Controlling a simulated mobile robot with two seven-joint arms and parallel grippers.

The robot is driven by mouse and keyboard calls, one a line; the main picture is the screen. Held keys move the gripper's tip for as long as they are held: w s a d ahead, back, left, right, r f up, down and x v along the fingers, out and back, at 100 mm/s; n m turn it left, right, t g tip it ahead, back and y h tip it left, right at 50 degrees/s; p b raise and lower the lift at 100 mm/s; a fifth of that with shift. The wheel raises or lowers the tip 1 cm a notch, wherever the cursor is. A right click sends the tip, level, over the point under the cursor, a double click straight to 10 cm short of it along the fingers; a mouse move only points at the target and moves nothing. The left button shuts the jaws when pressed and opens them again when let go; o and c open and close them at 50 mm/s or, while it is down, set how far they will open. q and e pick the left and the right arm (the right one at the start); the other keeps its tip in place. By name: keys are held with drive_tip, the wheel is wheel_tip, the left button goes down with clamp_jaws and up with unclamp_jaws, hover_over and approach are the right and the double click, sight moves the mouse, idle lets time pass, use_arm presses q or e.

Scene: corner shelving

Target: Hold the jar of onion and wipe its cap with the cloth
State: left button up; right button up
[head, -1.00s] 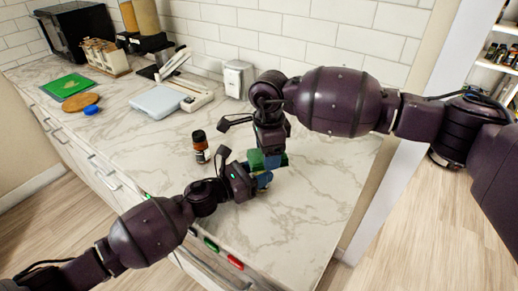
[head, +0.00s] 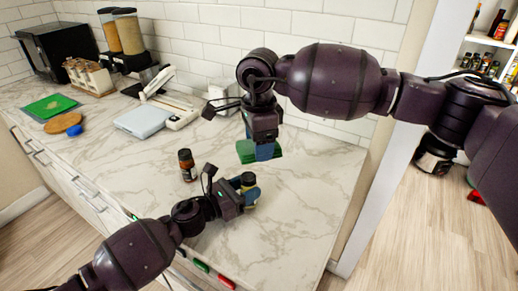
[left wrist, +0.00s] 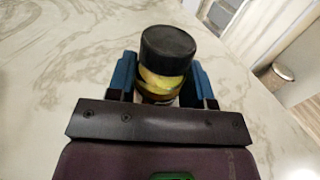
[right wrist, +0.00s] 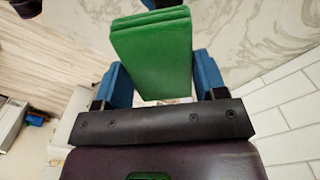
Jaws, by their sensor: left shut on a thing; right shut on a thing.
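My left gripper (head: 244,196) is shut on the onion jar (left wrist: 162,82), whose black cap (left wrist: 168,46) points up out of the fingers in the left wrist view. The black cap also shows in the head view (head: 248,179). My right gripper (head: 266,147) is shut on the green folded cloth (right wrist: 152,48), which also shows in the head view (head: 246,151). The cloth hangs above the counter, up and behind the jar, apart from the cap. The jar's lower part is hidden by the left fingers.
A second dark-capped jar (head: 186,165) stands on the marble counter (head: 300,208) left of my left gripper. A white scale (head: 142,119), a green board (head: 48,106) and a microwave (head: 59,50) are farther left. The counter's right side is clear.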

idle(0.4)
use_arm(q)
drive_tip(key=o, duration=1.1)
drive_tip(key=shift+c, duration=0.2)
drive_tip(key=shift+a, duration=0.15)
drive_tip(key=v, duration=1.1)
drive_tip(key=shift+s+a, duration=0.3)
drive_tip(key=shift+a+f, duration=0.1)
